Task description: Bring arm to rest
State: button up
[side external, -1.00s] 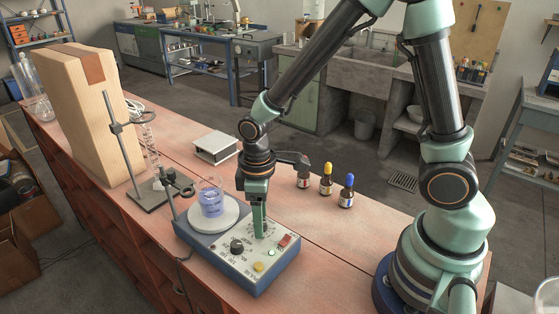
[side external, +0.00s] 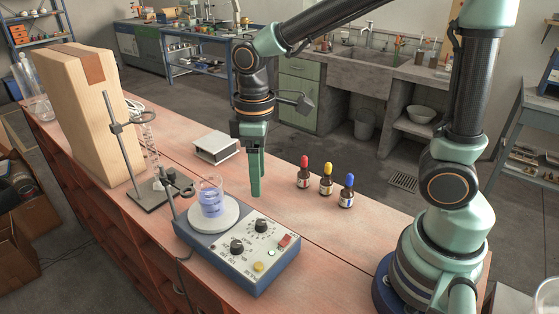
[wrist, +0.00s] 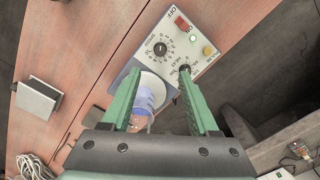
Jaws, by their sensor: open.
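My gripper (side external: 257,176) is raised above the bench, behind the hot plate stirrer in the side view, pointing down. In the wrist view its two green fingers (wrist: 160,104) are apart with nothing held between them. The stirrer (side external: 247,257) has two black knobs, a red switch, a lit green light and a yellow button; its panel also shows in the wrist view (wrist: 180,58). A beaker of blue liquid (side external: 211,199) stands on its round white plate (side external: 230,218). In the wrist view the beaker (wrist: 144,100) is partly hidden by a finger.
Three dropper bottles with red (side external: 304,172), yellow (side external: 326,180) and blue (side external: 347,191) caps stand to the right. A small white box (side external: 215,148) sits behind. A clamp stand (side external: 123,155) and a tall wooden block (side external: 84,115) are at the left. The bench (side external: 340,226) is clear at front right.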

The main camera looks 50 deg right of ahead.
jog(key=shift+r, duration=0.35)
jog(key=s+d+r+m+t, duration=0.4)
jog(key=d+r+m+t, duration=0.1)
jog(key=d+r+m, duration=0.1)
jog(key=shift+s+d+r+m+t, duration=0.15)
jog(key=shift+d+r+m+t, duration=0.25)
jog(key=shift+d, duration=0.65)
